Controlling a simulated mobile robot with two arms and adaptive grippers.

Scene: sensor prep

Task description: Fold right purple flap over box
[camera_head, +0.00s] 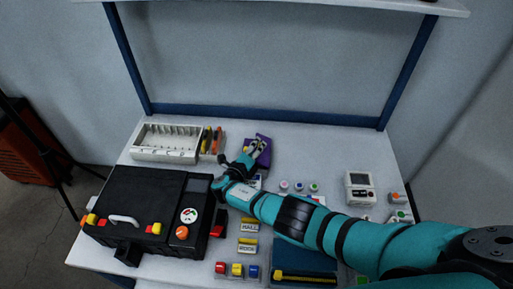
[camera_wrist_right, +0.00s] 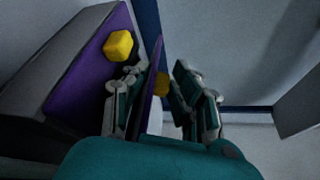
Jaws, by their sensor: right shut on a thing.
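The purple box (camera_head: 264,139) is at the back middle of the table in the head view, partly hidden by my right gripper (camera_head: 256,149). In the right wrist view a thin purple flap (camera_wrist_right: 152,78) stands on edge between the two fingers of my right gripper (camera_wrist_right: 158,88), which is shut on it. A wider purple panel (camera_wrist_right: 85,68) with a yellow block (camera_wrist_right: 118,45) lies to the left of the fingers. Another yellow piece (camera_wrist_right: 161,84) shows at the flap's right side. My left gripper is not in view.
A black case (camera_head: 145,205) fills the left of the table. A white charger-like tray (camera_head: 165,142) and screwdrivers (camera_head: 212,140) stand left of the box.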

